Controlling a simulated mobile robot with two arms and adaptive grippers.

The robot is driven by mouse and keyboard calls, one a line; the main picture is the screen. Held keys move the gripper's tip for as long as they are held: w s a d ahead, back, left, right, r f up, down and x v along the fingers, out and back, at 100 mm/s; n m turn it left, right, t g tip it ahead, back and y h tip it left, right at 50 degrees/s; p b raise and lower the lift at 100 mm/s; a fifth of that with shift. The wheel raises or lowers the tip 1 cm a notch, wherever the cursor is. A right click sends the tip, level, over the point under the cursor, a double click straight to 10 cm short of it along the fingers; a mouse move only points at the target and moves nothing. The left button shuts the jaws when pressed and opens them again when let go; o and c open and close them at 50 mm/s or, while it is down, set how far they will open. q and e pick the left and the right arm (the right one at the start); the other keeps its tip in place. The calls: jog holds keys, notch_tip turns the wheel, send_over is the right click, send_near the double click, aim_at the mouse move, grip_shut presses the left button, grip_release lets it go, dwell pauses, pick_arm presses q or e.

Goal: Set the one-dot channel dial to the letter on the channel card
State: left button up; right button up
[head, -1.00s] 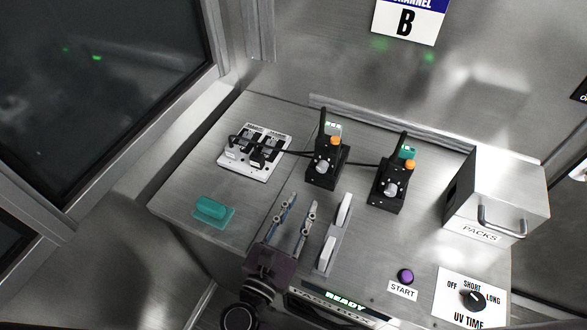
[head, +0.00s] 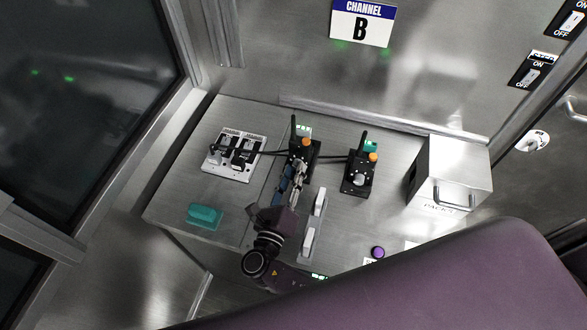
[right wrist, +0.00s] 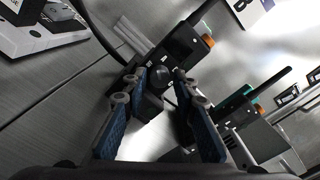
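The channel card (head: 361,24) on the back wall reads "B". Two black radios stand on the bench, the left one (head: 302,150) and the right one (head: 360,174); each has an antenna, an orange knob and a dial. I cannot make out the dot marks or dial letters. My right gripper (head: 299,166) reaches over the front of the left radio, hiding its dial in the head view. In the right wrist view its blue-padded fingers (right wrist: 160,73) are apart, with the left radio's dark dial knob (right wrist: 161,75) between or just beyond the tips. My left gripper is out of view.
A white switch panel (head: 233,156) with a cable sits left of the radios. A teal block (head: 205,216) lies at front left. A white-handled strip (head: 314,222) is beside my right gripper. A metal packs box (head: 450,172) and purple start button (head: 378,252) are to the right.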

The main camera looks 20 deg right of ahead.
jog(key=shift+w+d, duration=0.15)
jog(key=shift+w, duration=0.1)
grip_shut()
jog(key=shift+m, duration=0.3)
jog(key=m+b, duration=0.2)
jog(key=m, duration=0.3)
jog(key=shift+f+m+b, duration=0.1)
jog(key=shift+m+b, duration=0.2)
jog(key=shift+b, duration=0.05)
jog(key=m+b, duration=0.3)
jog(key=m, duration=0.2)
jog(key=m+b, duration=0.3)
jog(key=m, duration=0.2)
jog(key=shift+s+d, duration=0.1)
jog(key=shift+m+b, duration=0.3)
